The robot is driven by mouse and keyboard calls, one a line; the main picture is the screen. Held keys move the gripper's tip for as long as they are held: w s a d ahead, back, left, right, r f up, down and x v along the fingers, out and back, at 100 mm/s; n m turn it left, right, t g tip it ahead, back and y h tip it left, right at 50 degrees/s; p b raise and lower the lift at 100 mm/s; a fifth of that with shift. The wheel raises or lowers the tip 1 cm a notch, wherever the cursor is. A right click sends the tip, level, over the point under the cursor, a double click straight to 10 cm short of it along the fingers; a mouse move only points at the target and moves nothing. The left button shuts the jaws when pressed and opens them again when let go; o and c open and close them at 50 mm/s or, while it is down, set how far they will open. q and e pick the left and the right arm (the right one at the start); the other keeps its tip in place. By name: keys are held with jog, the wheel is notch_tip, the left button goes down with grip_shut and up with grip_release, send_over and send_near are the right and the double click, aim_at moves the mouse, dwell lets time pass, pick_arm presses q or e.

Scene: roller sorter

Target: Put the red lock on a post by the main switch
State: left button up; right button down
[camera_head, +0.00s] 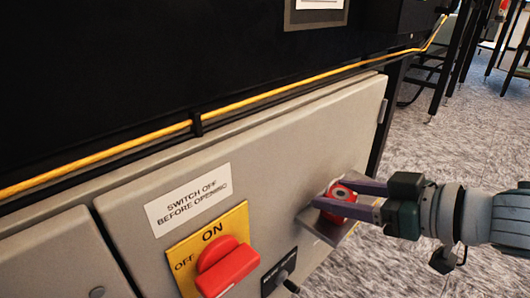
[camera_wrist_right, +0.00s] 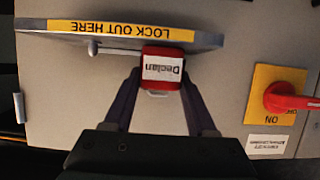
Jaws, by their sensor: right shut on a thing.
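The red lock (camera_head: 341,197) is between the fingers of my right gripper (camera_head: 343,200), beside the cabinet front. In the right wrist view the lock (camera_wrist_right: 162,69) carries a white label reading "Declan", and both fingers of the right gripper (camera_wrist_right: 158,92) close on its sides. Behind it is a grey plate (camera_wrist_right: 215,40) with a yellow "LOCK OUT HERE" strip. A thin post (camera_wrist_right: 115,50) with a round end runs along the plate to the lock; whether the lock is around it I cannot tell. The main switch (camera_head: 225,265) has a red handle on a yellow ON/OFF plate. My left gripper is not in view.
The grey cabinet (camera_head: 270,140) fills the middle, with a "SWITCH OFF BEFORE OPENING" label (camera_head: 188,199). A small black switch (camera_head: 279,272) sits between the main switch and the lock plate. A yellow cable (camera_head: 290,95) runs above. Open carpet lies at the right.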

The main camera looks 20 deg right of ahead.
jog(key=shift+f, duration=0.1)
jog(key=shift+c, duration=0.6)
grip_release()
jog(key=shift+s, duration=0.1)
